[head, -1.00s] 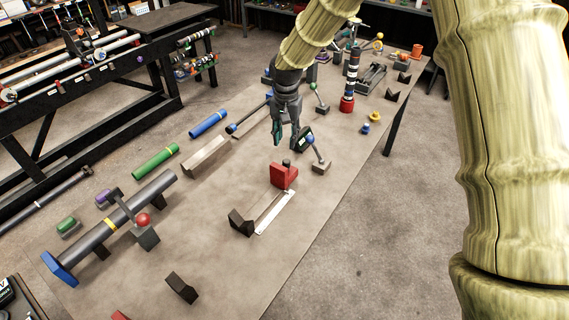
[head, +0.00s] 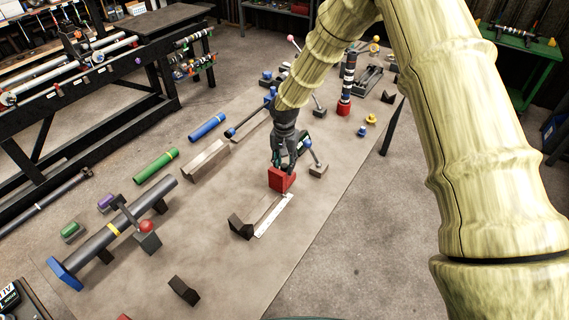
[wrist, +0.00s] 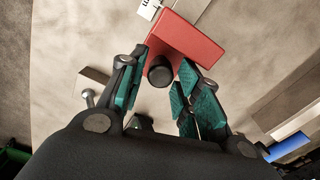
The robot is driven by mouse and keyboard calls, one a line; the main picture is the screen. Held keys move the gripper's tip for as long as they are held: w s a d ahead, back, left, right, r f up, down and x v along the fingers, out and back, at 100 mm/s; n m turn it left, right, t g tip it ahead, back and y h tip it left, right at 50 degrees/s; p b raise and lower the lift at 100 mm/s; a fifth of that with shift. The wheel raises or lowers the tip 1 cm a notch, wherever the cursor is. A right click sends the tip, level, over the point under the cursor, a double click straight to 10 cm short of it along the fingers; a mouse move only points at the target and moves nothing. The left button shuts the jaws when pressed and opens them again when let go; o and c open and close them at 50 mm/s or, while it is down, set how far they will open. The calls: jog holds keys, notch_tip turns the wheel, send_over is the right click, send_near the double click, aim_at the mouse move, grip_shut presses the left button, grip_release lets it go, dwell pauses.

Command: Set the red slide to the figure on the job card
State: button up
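The red slide (head: 282,181) is a block at the far end of a short track with a white scale strip (head: 274,216) along its right side. In the wrist view the red slide (wrist: 185,38) carries a round black knob (wrist: 160,72). My gripper (head: 284,163) is right above the slide. In the wrist view its green-padded fingers (wrist: 158,88) stand apart on either side of the knob, with a gap visible around it. The scale's marks are too small to read. I cannot make out a job card.
A dark angled block (head: 241,226) stands at the near end of the track. A ball-topped lever on a grey base (head: 318,170) stands close to the right of my gripper. A wooden block (head: 207,160) lies to the left.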

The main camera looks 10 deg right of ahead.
aim_at(279, 172)
jog(key=shift+f, duration=0.55)
grip_shut()
jog(key=shift+s+a+b, duration=0.3)
jog(key=shift+s+a, duration=0.95)
jog(key=shift+a, duration=0.05)
grip_release()
jog(key=shift+d, duration=0.1)
